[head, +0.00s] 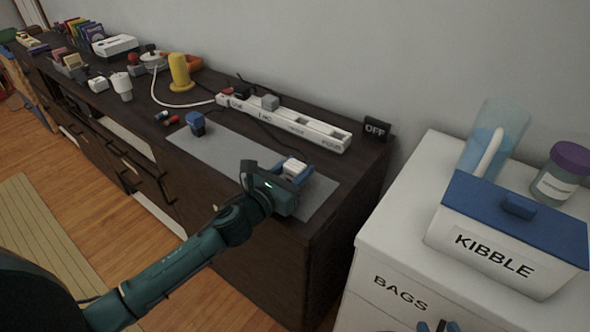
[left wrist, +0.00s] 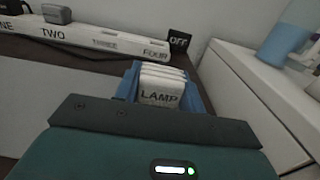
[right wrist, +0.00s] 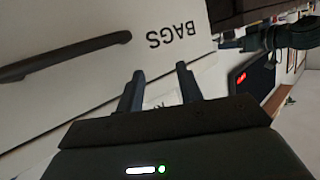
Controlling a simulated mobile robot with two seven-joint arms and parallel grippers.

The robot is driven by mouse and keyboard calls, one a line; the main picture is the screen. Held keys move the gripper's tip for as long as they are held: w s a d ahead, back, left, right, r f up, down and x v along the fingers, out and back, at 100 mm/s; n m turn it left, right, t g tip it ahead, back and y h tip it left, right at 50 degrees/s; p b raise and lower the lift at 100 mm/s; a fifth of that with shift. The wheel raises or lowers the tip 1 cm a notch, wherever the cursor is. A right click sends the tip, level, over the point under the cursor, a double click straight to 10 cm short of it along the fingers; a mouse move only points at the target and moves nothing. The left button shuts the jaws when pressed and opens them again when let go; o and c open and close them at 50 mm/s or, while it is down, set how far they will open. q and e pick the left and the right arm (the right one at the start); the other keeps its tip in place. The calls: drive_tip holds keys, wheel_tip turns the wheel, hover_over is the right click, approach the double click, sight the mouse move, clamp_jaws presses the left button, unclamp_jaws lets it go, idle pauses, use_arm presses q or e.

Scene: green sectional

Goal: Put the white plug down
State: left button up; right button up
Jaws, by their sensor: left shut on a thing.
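The white plug (head: 294,168), labelled LAMP, sits between the blue fingers of my left gripper (head: 290,178). The left wrist view also shows this plug (left wrist: 160,88), with a blue finger on each side. The gripper is over the right end of the grey mat (head: 235,163) on the dark cabinet. The gripper body hides the underside of the plug, so I cannot tell if it touches the mat. My right gripper (right wrist: 160,82) is open and empty, in front of the white cabinet marked BAGS.
A white power strip (head: 290,124) lies behind the mat, with a grey plug (head: 270,102) in it. A blue object (head: 196,122) stands at the mat's far left. An OFF block (head: 376,129) stands right of the strip. The mat's middle is clear. A KIBBLE box (head: 500,250) is on the white cabinet.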

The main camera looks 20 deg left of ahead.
use_arm(q)
drive_tip(key=o, duration=1)
drive_tip(key=shift+f, duration=0.1)
drive_tip(key=shift+c, duration=0.2)
drive_tip(key=v, duration=1.1)
drive_tip(key=s+d+f+m+g+y, duration=0.1)
drive_tip(key=s+m, duration=0.7)
drive_tip(key=m, duration=0.9)
drive_tip(key=s+d+f+m+g, duration=0.1)
drive_tip(key=s+d+m, duration=0.3)
drive_tip(key=m, duration=1.3)
drive_tip(key=s+f, duration=0.1)
drive_tip(key=s, duration=0.3)
drive_tip(key=shift+g+y, duration=0.4)
